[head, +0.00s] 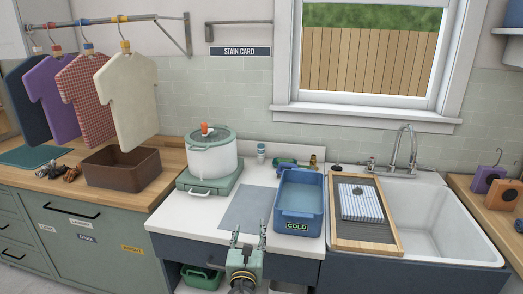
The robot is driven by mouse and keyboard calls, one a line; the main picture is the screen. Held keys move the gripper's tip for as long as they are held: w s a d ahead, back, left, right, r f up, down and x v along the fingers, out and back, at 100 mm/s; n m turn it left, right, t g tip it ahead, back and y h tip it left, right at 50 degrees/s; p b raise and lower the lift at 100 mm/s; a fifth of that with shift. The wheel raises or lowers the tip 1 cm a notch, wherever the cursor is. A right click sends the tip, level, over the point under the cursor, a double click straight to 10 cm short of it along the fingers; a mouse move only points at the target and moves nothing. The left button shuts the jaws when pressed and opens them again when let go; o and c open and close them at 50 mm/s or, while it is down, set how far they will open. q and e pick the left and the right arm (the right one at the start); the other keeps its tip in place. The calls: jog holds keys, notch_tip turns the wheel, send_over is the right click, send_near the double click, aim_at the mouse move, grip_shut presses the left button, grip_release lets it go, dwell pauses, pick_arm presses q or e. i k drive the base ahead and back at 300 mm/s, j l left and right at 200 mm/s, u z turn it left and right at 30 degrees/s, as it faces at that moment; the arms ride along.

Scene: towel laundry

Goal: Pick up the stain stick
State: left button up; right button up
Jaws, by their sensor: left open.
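No item is clearly readable as the stain stick. My left gripper (249,236) is open and empty at the counter's front edge, fingers pointing away from me. It is in front of the grey mat (246,207), well short of the small items. My right gripper is not in view.
A blue tub marked COLD (299,218) stands right of the mat. A white pot (212,157) on a green base is at left. A washboard (345,233) with a striped cloth (361,203) lies across the sink (448,238). A brown bin (121,169) sits under hanging shirts.

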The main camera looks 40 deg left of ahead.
aim_at(260, 146)
jog(key=i+j, duration=1.3)
jog(key=j, duration=0.2)
